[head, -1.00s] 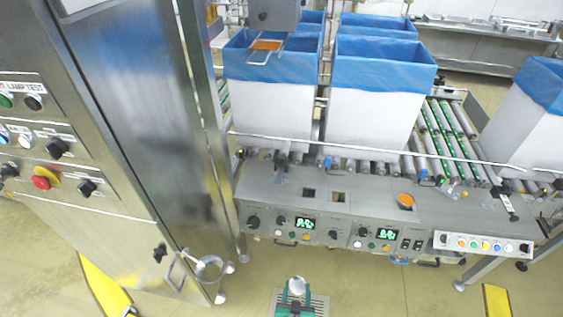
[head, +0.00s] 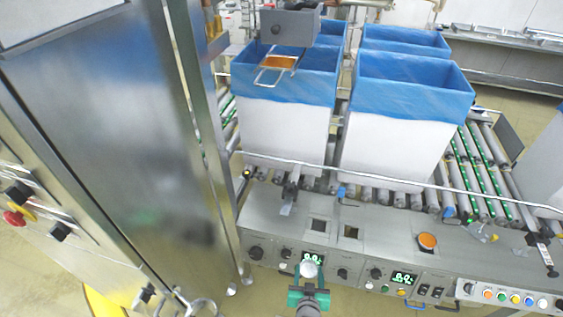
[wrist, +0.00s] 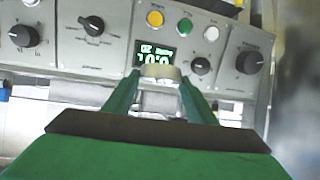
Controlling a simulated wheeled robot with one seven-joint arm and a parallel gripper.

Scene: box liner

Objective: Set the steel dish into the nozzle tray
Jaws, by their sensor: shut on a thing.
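The steel dish (head: 309,268) is small, round and pale grey. My green gripper (head: 308,279) is shut on it and holds it in front of the console's front edge. In the wrist view the dish (wrist: 160,72) sits between the fingertips, just in front of a green number display. A wire-framed tray with an orange floor (head: 279,62), which looks like the nozzle tray, hangs under a grey housing at the upper left. It is above the near-left lined box, well away from my gripper. Its floor looks empty from here.
The grey console (head: 385,240) with knobs and displays lies close ahead. A round orange-topped piece (head: 427,241) rests on it. White boxes with blue liners (head: 410,85) stand on rollers behind a thin rail. A tall steel cabinet (head: 130,130) fills the left side.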

